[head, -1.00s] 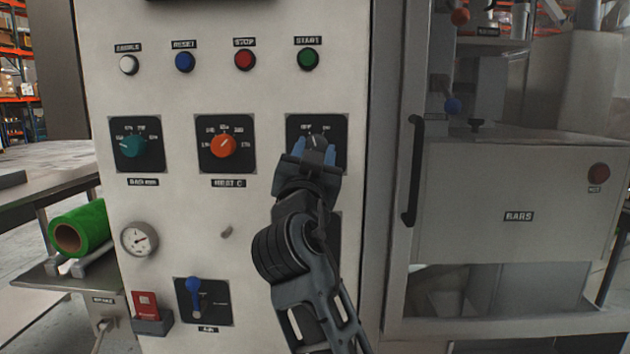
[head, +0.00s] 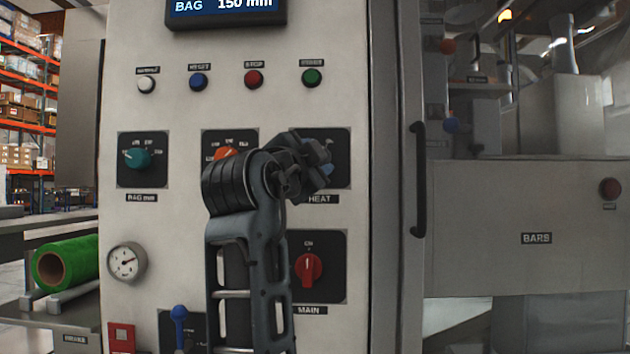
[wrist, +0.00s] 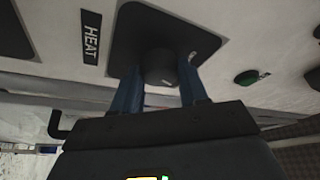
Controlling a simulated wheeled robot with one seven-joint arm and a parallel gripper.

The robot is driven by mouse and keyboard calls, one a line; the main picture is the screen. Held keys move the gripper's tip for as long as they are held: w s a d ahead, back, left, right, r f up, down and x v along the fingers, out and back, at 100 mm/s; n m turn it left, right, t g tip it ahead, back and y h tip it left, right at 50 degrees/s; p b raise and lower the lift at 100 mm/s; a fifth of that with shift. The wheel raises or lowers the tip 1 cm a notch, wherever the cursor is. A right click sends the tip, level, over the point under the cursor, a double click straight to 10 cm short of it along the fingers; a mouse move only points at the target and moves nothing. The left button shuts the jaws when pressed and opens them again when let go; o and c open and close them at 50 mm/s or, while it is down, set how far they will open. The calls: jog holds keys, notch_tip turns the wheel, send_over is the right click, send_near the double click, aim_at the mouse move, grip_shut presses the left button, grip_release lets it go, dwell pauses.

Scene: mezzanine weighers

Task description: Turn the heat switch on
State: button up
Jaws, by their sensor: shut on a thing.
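The heat switch is a black knob (wrist: 162,67) on a dark square plate (head: 342,150) above the HEAT label (head: 320,199). My gripper (wrist: 160,88) has its two blue fingers on either side of the knob, shut on it. In the head view my gripper (head: 318,165) comes in from the left, tilted, and hides the knob. The HEAT label also shows beside the plate in the wrist view (wrist: 91,37). I cannot make out which way the knob's pointer faces.
A red MAIN switch (head: 309,268) is below, and an orange knob (head: 223,153) is left, partly behind my arm. Above is a row of buttons, with a green one (head: 312,76) nearest. A black door handle (head: 418,180) stands out at the right.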

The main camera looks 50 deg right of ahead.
jog(key=shift+m+g+b, duration=0.3)
jog(key=shift+m+b, duration=0.15)
jog(key=shift+m, duration=0.25)
jog(key=o, duration=1)
jog(key=shift+o, duration=0.2)
jog(key=v, duration=0.7)
jog(key=shift+s+a, duration=0.15)
jog(key=shift+a, duration=0.2)
